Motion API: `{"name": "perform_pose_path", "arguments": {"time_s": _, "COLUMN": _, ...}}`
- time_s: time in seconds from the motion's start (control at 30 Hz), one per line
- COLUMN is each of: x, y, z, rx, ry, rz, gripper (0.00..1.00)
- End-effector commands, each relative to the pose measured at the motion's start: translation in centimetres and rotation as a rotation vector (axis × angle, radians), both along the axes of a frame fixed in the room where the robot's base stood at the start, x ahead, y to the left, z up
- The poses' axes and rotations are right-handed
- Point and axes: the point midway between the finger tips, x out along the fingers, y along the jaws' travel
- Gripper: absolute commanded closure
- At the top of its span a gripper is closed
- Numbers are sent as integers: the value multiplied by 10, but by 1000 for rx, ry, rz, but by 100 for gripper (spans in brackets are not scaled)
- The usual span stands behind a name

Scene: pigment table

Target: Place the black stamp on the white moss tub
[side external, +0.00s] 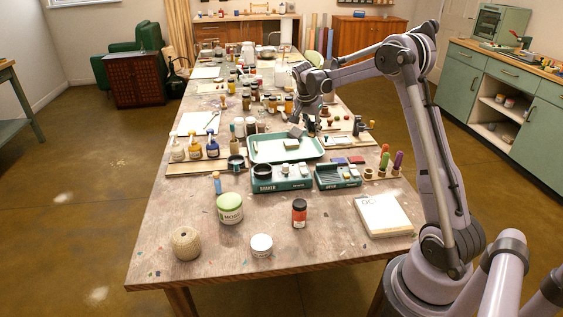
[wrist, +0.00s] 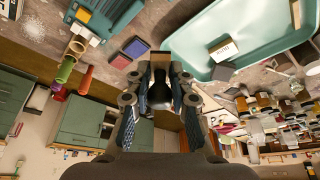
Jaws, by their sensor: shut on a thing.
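My gripper (side external: 311,127) is above the right back edge of the green tray in the side view. In the wrist view my gripper (wrist: 159,88) is shut on a dark thing (wrist: 160,62), apparently the black stamp, between its fingertips. Its shape is mostly hidden by the fingers, and I cannot make it out in the side view. The moss tub (side external: 230,212), white with a pale green lid and a MOSS label, stands upright at the front left of the table, well away from my gripper. Its lid is bare.
The green tray (side external: 262,158) holds a pale block (side external: 291,143). Two teal boxes (side external: 280,185) stand before it. A twine ball (side external: 185,243), a small white jar (side external: 261,245), a red-labelled jar (side external: 299,213) and a white board (side external: 383,216) stand around the front.

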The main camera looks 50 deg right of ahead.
Motion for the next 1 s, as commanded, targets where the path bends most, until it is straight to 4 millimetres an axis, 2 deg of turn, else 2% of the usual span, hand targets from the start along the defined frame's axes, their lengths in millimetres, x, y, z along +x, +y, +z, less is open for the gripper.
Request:
{"name": "perform_pose_path", "arguments": {"time_s": 0.03, "x": 8, "y": 26, "z": 4, "rx": -1, "ry": -1, "rz": 74, "gripper": 100}}
{"name": "perform_pose_path", "arguments": {"time_s": 0.2, "x": 21, "y": 104, "z": 15, "rx": -4, "ry": -4, "rz": 313, "gripper": 100}}
{"name": "perform_pose_path", "arguments": {"time_s": 0.3, "x": 22, "y": 148, "z": 19, "rx": -9, "ry": -4, "rz": 451, "gripper": 100}}
{"name": "perform_pose_path", "arguments": {"time_s": 0.4, "x": 20, "y": 185, "z": 22, "rx": -13, "ry": -6, "rz": 571, "gripper": 100}}
{"name": "perform_pose_path", "arguments": {"time_s": 0.5, "x": 16, "y": 214, "z": 24, "rx": -17, "ry": -8, "rz": 667, "gripper": 100}}
{"name": "perform_pose_path", "arguments": {"time_s": 0.6, "x": 13, "y": 233, "z": 25, "rx": -22, "ry": -9, "rz": 731, "gripper": 100}}
{"name": "perform_pose_path", "arguments": {"time_s": 0.77, "x": 13, "y": 250, "z": 22, "rx": -24, "ry": -9, "rz": 775, "gripper": 100}}
{"name": "perform_pose_path", "arguments": {"time_s": 1.0, "x": 36, "y": 286, "z": -3, "rx": -25, "ry": -9, "rz": 780, "gripper": 100}}
